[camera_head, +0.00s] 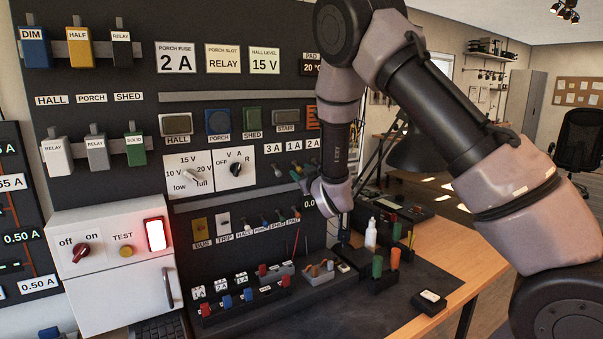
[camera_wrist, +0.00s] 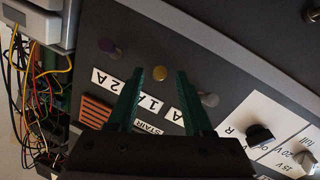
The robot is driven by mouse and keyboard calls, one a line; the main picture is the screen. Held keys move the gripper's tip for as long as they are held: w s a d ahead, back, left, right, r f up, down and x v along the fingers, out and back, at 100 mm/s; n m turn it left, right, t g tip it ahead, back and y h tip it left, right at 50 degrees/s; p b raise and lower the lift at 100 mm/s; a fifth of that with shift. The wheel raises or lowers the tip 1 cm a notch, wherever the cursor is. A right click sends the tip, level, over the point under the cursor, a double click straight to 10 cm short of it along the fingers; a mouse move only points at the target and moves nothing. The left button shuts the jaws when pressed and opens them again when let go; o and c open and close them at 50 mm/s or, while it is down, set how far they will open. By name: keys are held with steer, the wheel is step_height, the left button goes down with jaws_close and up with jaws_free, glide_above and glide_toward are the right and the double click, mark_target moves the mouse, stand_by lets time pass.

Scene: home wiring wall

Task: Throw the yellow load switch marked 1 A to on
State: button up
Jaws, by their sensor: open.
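The yellow load switch (camera_wrist: 135,73) shows as a round yellow knob above the label 1 A (camera_wrist: 149,102) in the wrist view. It appears close to the tip of my left-hand finger; I cannot tell whether they touch. My gripper (camera_wrist: 160,76) is open, its two green fingers pointing at the dark panel, with nothing clearly held. In the head view my gripper (camera_head: 304,183) is at the panel, just below the label 1 A (camera_head: 293,146), and partly hides the switches. I cannot tell the yellow switch's lever position.
A grey switch (camera_wrist: 208,98) is by the right-hand finger. A selector knob (camera_wrist: 259,133) lies further right. Below in the head view are small coloured levers (camera_head: 264,222) and the workbench (camera_head: 465,245).

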jaws_close()
